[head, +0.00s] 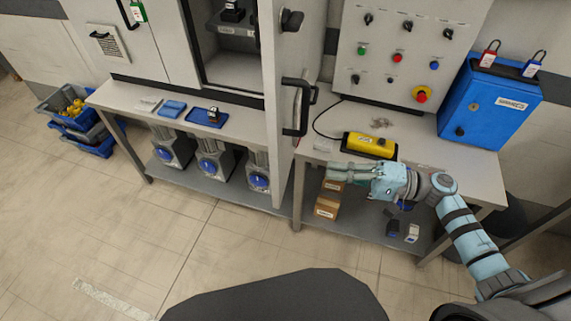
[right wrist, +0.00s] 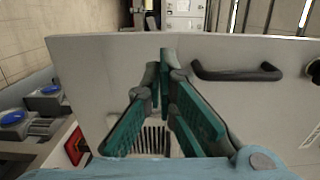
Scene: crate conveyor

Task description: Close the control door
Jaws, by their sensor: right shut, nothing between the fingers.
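The control door (head: 284,120) is a tall light-grey panel standing open, swung out from the cabinet, whose dark interior (head: 230,60) shows to its left. The door has a black bar handle (head: 304,108) and a black knob (head: 291,20). My right gripper (head: 332,173) is shut and empty, to the right of the door's lower part and below the handle, fingers pointing left at the door. In the right wrist view the door (right wrist: 210,105) fills the middle, with its handle (right wrist: 237,73) right of my fingertips (right wrist: 163,55). I cannot tell whether they touch the door. My left gripper is out of view.
A yellow control box (head: 369,145) lies on the right bench beyond my right gripper. A blue box (head: 490,100) with padlocks and a button panel (head: 405,50) stand behind. Cardboard boxes (head: 328,200) sit on the lower shelf. Floor (head: 230,260) in front is clear.

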